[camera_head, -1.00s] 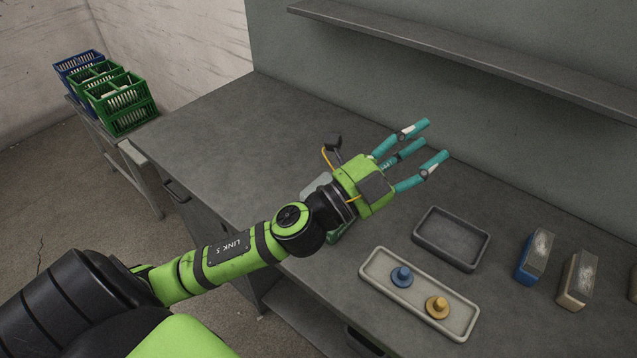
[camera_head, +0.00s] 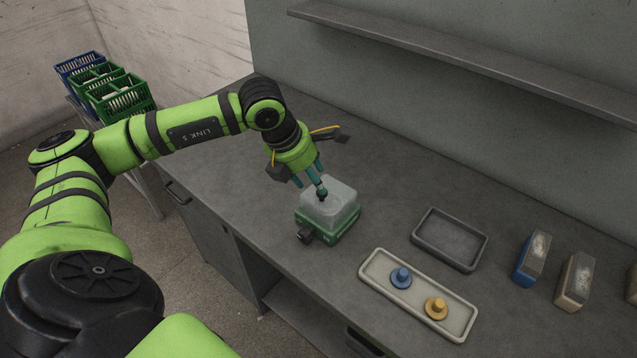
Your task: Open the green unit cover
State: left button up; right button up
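The green unit (camera_head: 336,236) stands on the workbench, with a translucent whitish cover (camera_head: 341,208) on top and a dark knob at its front left. The cover sits down on the green base. My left gripper (camera_head: 320,190) points down from above, its teal fingers at the top of the cover around a small dark knob (camera_head: 322,197). The fingers look close together there, but I cannot tell whether they grip the knob. My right gripper is not in view.
A light tray (camera_head: 376,263) with a blue and a yellow knobbed piece lies right of the unit. A dark empty tray (camera_head: 421,243), a blue block (camera_head: 522,270) and a tan block (camera_head: 565,299) are farther right. A shelf (camera_head: 450,58) runs along the wall.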

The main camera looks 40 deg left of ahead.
aim_at(317, 193)
pick_arm(q)
jog(key=p+x, duration=0.1)
jog(key=x, duration=0.2)
jog(key=shift+w+d+f, duration=0.1)
jog(key=shift+w+f, duration=0.15)
jog(key=shift+w+d+f, duration=0.1)
jog(key=shift+f, duration=0.35)
grip_shut()
